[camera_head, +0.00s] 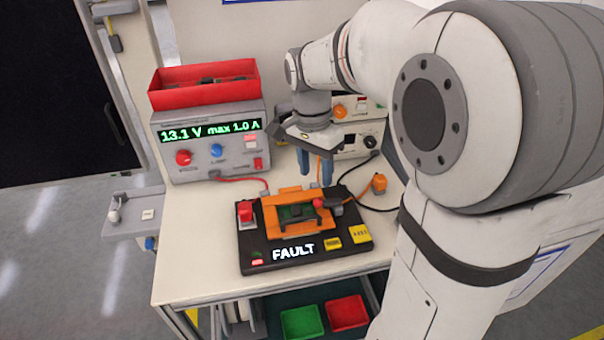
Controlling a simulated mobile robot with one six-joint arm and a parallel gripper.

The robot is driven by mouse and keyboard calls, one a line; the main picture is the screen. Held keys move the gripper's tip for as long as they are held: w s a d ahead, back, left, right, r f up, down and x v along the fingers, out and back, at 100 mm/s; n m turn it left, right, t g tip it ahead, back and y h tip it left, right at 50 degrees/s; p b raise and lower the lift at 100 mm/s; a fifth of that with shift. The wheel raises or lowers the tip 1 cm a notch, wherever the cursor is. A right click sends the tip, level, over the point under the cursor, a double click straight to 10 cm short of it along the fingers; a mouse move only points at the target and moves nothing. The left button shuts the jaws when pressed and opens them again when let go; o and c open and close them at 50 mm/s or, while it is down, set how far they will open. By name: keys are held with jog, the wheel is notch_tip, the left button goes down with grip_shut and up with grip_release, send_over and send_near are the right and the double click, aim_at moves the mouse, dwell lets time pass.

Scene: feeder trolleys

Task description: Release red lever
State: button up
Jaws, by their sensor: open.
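The red lever's round knob (318,202) shows at the right side of the orange frame on the black test fixture (255,268). A dark clamp part (335,205) sits just right of the knob. A green board (297,212) lies inside the orange frame (275,228). My gripper (315,176) has blue fingers pointing down, apart and empty. In the picture it is just above the knob, behind the fixture's back edge; the exact gap cannot be told. The fixture's display reads FAULT.
A red block-like button (245,212) stands on the fixture's left. A power supply (210,165) with a red bin (203,92) on top stands back left. Another instrument (352,142) is behind my gripper. Cables cross the right side. Green (302,323) and red bins (347,313) sit below.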

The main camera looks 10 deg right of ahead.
aim_at(317, 199)
jog(key=shift+w+f, duration=0.15)
jog(key=shift+f, duration=0.25)
jog(key=f, duration=0.7)
jog(key=shift+s+d+f, duration=0.1)
jog(key=shift+s+d, duration=0.1)
jog(key=shift+s, duration=0.15)
jog(key=c, duration=0.9)
